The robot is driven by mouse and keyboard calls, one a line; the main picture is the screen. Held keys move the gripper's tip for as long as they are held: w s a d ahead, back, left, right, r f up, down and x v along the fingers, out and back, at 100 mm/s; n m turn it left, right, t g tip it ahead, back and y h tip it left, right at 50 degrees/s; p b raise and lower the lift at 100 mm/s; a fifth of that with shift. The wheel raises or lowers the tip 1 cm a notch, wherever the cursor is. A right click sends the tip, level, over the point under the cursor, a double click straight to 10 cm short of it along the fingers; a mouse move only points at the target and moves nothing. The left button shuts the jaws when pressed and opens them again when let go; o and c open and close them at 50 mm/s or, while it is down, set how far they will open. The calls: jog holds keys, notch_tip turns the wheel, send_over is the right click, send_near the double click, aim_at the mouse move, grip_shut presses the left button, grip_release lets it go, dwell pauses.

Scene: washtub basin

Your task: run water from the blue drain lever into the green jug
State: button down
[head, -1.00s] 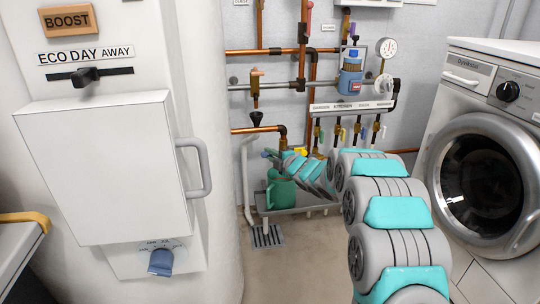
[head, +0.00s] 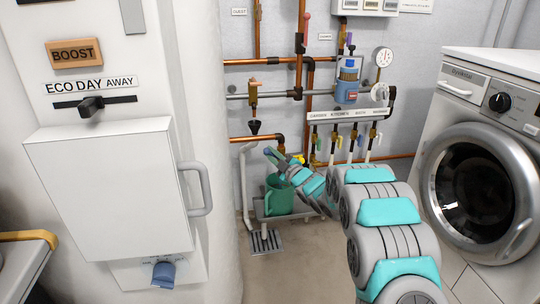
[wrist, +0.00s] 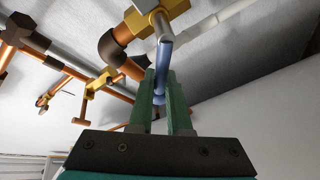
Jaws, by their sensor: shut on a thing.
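The blue drain lever (wrist: 166,62) hangs from a brass valve in the wrist view, and its lower end is between my fingers. My gripper (wrist: 161,108) has green fingers and is shut on the lever. In the head view my gripper (head: 272,156) is in front of the pipework, and a small bit of blue shows at its tip. The green jug (head: 279,196) stands upright just below my gripper, at the grey tray under the pipes. The jug's inside and any water are hidden.
A row of labelled valves with coloured levers (head: 340,142) is to the right of my gripper. A floor drain grate (head: 265,241) lies below the jug. A washing machine (head: 480,170) stands at right and a white cabinet (head: 110,190) at left. Floor between is clear.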

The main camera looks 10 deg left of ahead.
jog(key=shift+d+m, duration=0.15)
jog(key=shift+m, duration=0.15)
jog(key=c, duration=0.9)
grip_release()
jog(key=shift+r, duration=0.1)
jog(key=shift+o, duration=0.2)
jog(key=v, duration=0.7)
jog(key=shift+s+d, duration=0.2)
jog(key=shift+s, duration=0.1)
